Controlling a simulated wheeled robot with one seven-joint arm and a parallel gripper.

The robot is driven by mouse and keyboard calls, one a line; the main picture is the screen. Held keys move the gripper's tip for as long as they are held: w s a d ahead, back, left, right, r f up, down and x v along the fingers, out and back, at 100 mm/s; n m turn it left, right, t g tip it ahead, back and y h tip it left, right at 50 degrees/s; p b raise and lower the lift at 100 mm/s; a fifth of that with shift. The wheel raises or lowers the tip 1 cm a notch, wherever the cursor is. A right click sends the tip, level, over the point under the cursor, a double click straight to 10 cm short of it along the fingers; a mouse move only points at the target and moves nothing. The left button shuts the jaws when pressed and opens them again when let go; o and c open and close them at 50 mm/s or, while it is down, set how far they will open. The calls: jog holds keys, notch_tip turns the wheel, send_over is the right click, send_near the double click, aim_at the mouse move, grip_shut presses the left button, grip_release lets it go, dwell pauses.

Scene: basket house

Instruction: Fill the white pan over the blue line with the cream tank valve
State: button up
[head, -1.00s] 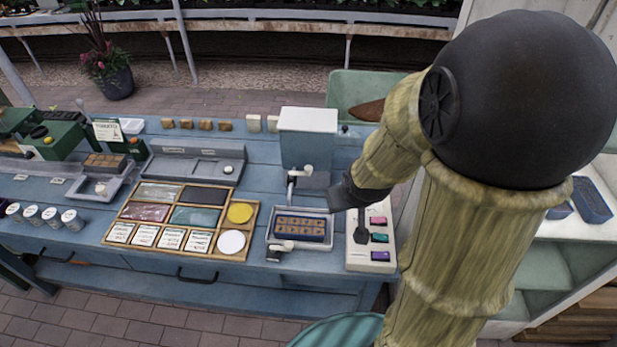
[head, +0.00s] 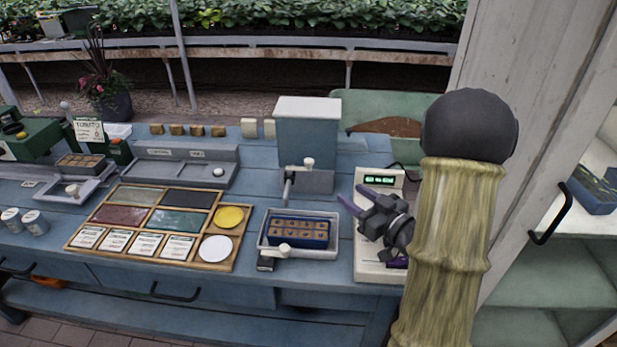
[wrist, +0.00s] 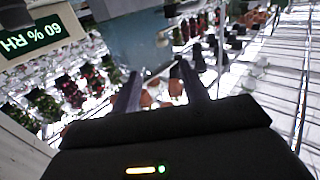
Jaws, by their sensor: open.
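The white pan (head: 266,228) sits on the blue bench and holds a blue tray (head: 299,231) with several brown cells. Any water or blue line in the pan is too small to tell. The cream tank valve (head: 309,162) is above and behind the pan, on the front of the blue-grey tank (head: 307,138). A second cream knob (head: 284,248) is at the pan's front edge. My gripper (head: 352,197) is open and empty, right of the pan and apart from the valve, above the white panel.
The white panel (head: 375,271) with a lit display stands right of the pan. A wooden-framed sample board (head: 190,257) lies to the left. A grey tray (head: 180,171) is behind it. A shelf unit (head: 535,262) stands at the right. Bench space between tank and grey tray is clear.

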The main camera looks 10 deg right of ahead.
aim_at(309, 160)
jog(key=shift+s, duration=0.1)
dwell(0.3)
jog(key=p+x, duration=0.1)
jog(key=x, duration=1.6)
jog(key=shift+a+r+p, duration=0.2)
jog(key=shift+a+p, duration=0.1)
jog(key=shift+p, duration=0.1)
jog(key=c, duration=0.9)
